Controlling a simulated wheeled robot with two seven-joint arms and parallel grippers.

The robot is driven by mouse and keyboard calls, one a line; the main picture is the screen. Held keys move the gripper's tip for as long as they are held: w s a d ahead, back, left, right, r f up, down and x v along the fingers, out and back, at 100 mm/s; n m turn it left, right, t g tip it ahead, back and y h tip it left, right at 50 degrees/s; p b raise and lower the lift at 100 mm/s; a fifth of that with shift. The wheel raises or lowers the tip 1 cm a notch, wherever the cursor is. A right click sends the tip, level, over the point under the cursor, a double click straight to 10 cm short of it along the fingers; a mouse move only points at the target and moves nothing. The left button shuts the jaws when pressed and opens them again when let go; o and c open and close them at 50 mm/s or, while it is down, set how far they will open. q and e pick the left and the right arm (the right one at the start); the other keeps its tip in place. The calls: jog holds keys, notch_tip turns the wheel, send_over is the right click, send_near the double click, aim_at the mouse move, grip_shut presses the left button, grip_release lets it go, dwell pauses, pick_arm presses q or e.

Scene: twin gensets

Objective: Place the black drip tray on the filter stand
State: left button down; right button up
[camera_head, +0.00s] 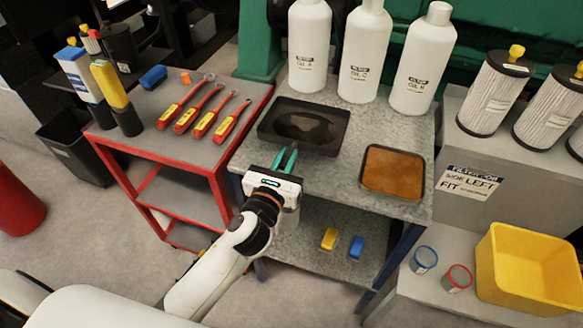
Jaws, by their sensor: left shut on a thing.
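A grey stand (486,205) at the right bears several white pleated filters (495,92) and a label reading "SIDE LEFT". My right gripper is not in view.
A second tray with a brown inside (392,172) lies right of the black one. Three white oil bottles (362,55) stand behind. A red cart (185,145) with red-handled tools is at left. A yellow bin (530,270) and two small cans stand on the lower right shelf.

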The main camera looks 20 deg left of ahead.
pick_arm(q)
jog(key=shift+f+b, duration=0.6)
jog(key=shift+f, duration=1.3)
jog(key=shift+f, duration=0.1)
jog(key=c, duration=1.4)
grip_release()
